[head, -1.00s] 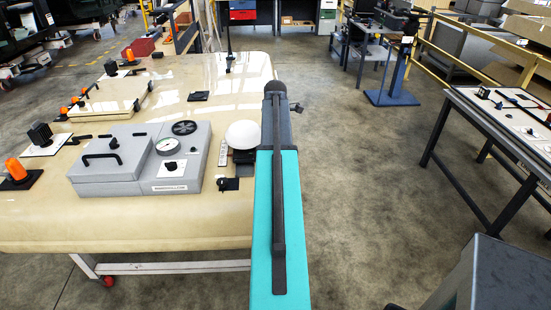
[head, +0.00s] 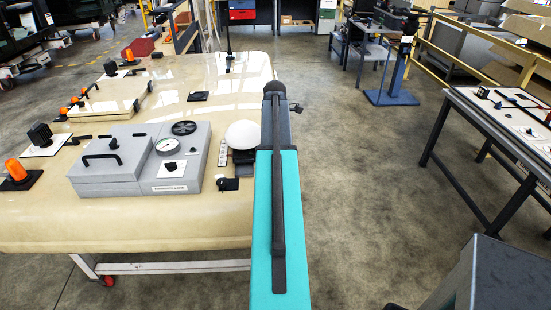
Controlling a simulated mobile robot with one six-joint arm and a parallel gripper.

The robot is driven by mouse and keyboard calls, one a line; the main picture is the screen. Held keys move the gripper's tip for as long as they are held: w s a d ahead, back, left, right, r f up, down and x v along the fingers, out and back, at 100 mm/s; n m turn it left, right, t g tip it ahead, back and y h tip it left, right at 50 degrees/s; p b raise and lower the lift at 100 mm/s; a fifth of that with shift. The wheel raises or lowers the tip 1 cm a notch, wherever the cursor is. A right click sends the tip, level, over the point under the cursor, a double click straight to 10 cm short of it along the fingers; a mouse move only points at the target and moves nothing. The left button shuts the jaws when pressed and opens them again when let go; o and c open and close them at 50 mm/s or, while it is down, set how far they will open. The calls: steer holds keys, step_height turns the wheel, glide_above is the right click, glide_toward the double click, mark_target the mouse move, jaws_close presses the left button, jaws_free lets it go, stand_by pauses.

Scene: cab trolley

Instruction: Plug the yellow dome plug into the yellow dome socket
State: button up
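I cannot pick out a yellow dome plug or a yellow dome socket for certain. An orange round-topped piece (head: 15,170) stands on a black plate at the table's left edge. A similar orange piece (head: 128,55) is at the back left. A white dome (head: 242,134) sits right of the grey panel box, partly behind my arm. My teal arm reaches forward along the table's right edge. My gripper cannot be made out, and my arm hides part of the table edge.
The cream table (head: 130,235) carries a grey box (head: 110,160) with a handle and gauge, and a raised cream panel (head: 105,97) with a black handle. Another table (head: 505,120) with small parts stands at the right. The floor between the tables is clear.

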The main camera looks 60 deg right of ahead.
stand_by(0.5)
jaws_close()
steer(key=shift+r+p, duration=0.15)
steer(key=shift+p, duration=0.15)
steer(key=shift+r, duration=0.5)
steer(key=shift+r+p, duration=1.7)
steer(key=shift+r, duration=0.65)
steer(key=shift+a, duration=0.1)
